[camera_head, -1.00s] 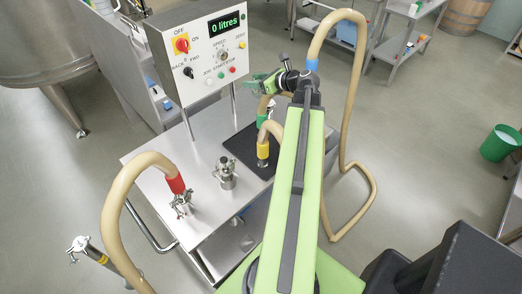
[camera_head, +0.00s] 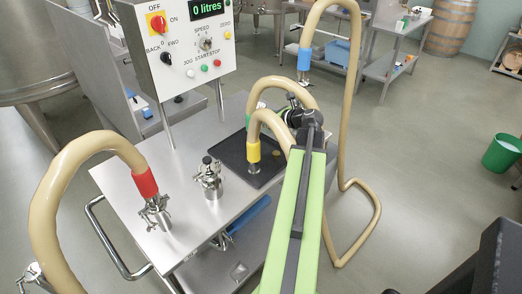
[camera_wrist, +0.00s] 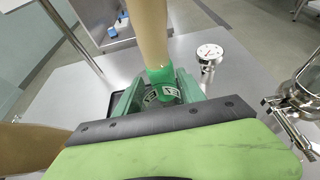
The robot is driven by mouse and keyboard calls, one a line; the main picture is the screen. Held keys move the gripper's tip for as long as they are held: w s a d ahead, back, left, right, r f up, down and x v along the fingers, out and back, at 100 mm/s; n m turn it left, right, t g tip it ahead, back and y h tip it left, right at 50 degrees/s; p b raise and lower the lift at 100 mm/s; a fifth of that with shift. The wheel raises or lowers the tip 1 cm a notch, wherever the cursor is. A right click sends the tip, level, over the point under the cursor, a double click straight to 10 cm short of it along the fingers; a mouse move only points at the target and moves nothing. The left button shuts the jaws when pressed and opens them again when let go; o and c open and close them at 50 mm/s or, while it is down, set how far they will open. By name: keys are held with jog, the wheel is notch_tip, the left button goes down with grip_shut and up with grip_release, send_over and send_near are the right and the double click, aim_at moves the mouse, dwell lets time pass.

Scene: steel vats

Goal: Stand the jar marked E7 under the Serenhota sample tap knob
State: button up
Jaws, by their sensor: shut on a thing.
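No jar marked E7 can be made out, and no knob labelled Serenhota. In the wrist view my gripper (camera_wrist: 162,88) is shut around the green-cuffed hose end (camera_wrist: 160,75), with a jaw on each side. In the head view the green cuff (camera_head: 259,109) is at the back of the steel cart, partly hidden by the yellow-cuffed hose and my arm. My jaws are mostly hidden there.
The steel cart (camera_head: 130,185) carries a control box (camera_head: 185,48) reading "0 litres", a black mat (camera_head: 232,150), a capped fitting (camera_head: 209,182), and red-cuffed (camera_head: 145,183) and yellow-cuffed (camera_head: 253,151) hoses. A blue-cuffed hose (camera_head: 304,60) hangs behind. A steel vat (camera_head: 40,45) stands left.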

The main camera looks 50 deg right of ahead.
notch_tip(320, 180, down, 11)
jog(key=b, duration=0.8)
jog(key=shift+r+b, duration=0.1)
jog(key=shift+b, duration=0.25)
jog(key=o, duration=1.5)
jog(key=shift+c, duration=0.2)
jog(key=shift+r, duration=0.1)
jog(key=shift+s+r+p, duration=0.3)
jog(key=shift+r+p, duration=0.1)
jog(key=shift+p, duration=0.1)
jog(key=p+v, duration=0.4)
jog(key=v, duration=0.7)
jog(key=shift+s, duration=0.2)
jog(key=shift+o, duration=0.4)
jog(key=shift+f, duration=0.1)
